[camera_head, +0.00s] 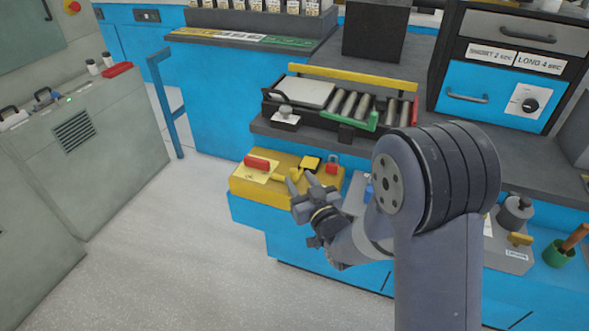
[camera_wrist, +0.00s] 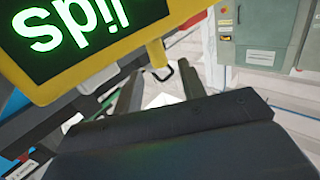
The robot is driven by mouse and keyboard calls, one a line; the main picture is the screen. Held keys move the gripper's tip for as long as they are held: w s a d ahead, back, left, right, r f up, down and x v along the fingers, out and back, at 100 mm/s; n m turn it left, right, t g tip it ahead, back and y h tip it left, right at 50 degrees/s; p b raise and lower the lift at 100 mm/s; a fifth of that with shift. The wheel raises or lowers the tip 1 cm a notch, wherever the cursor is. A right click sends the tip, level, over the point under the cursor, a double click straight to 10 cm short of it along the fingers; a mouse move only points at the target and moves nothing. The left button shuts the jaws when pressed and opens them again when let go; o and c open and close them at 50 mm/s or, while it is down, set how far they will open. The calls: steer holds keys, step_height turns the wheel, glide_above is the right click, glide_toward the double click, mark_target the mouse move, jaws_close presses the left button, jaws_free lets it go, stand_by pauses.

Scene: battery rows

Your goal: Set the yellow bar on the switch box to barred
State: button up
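The yellow switch box (camera_head: 240,188) sits on a blue base left of my arm. On its top are a red handle (camera_head: 258,163) and a short yellow bar (camera_head: 285,177). A small yellow-framed dark display (camera_head: 310,162) stands behind. My gripper (camera_head: 301,181) is over the box's front right, its fingers apart beside the bar; I cannot tell whether they touch it. In the wrist view, a display with green letters (camera_wrist: 75,30) fills the upper left, with a yellow piece (camera_wrist: 157,56) below it. My gripper's fingers (camera_wrist: 158,88) spread there with a pale gap between; nothing is seen held.
A red padlock-like piece (camera_head: 332,168) stands right of the display, close to my gripper. Behind is a roller tray (camera_head: 345,103) with a green-ended edge. A grey cabinet (camera_head: 85,150) stands left. The pale floor (camera_head: 165,250) between is clear.

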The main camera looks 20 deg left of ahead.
mark_target(295, 174)
steer(key=shift+x, duration=2.45)
steer(key=shift+c, duration=0.5)
steer(key=shift+s, duration=0.1)
jaws_close()
